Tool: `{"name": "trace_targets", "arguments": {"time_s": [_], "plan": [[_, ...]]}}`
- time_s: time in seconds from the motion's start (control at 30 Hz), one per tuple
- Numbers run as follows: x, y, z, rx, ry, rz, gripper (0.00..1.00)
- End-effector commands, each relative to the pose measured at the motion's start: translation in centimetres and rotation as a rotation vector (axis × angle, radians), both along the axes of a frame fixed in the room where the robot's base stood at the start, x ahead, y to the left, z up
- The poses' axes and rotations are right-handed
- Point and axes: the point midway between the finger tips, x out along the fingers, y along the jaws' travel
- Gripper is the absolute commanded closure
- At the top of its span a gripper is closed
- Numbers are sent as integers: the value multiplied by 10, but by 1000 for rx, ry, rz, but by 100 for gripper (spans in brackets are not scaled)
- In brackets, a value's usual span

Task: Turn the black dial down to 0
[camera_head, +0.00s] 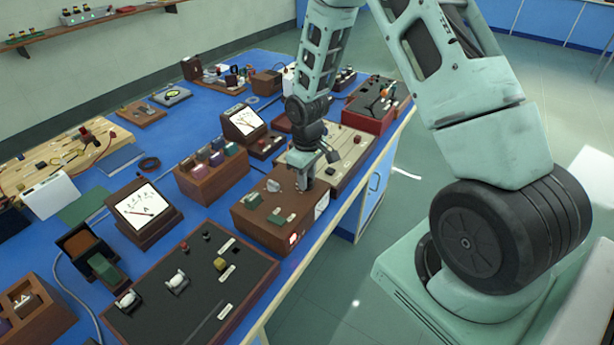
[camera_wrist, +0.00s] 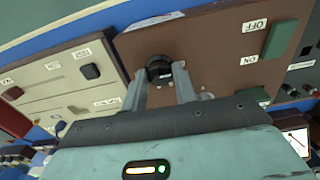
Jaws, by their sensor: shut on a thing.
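The black dial (camera_wrist: 159,69) is on the brown face of a wooden box (camera_wrist: 215,50), seen in the wrist view. My gripper (camera_wrist: 160,80) has its two grey fingers on either side of the dial and is shut on it. The dial's scale and pointer are too small or hidden to read. In the head view, my gripper (camera_head: 304,172) reaches down onto the right end of the brown box (camera_head: 258,230), and the dial is hidden there. Green switches labelled ON and OFF (camera_wrist: 281,39) sit on the same face.
A cream panel box (camera_head: 350,150) stands just behind the brown box. A black panel board (camera_head: 235,305) lies in front of it. Meters (camera_head: 145,212) and wooden boxes (camera_head: 212,178) crowd the blue bench on the left. The bench edge (camera_head: 330,229) and open floor are on the right.

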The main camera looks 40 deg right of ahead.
Motion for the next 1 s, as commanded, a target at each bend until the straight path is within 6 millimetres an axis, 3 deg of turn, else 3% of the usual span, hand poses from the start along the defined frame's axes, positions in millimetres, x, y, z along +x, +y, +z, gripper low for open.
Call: {"name": "trace_targets", "arguments": {"time_s": [0.57,0.6,0.67,1.0], "plan": [[1,0,1,-1,-3,37,94],[1,0,1,-1,-3,37,69],[1,0,1,-1,-3,36,52],[1,0,2,0,-2,35,50]]}}
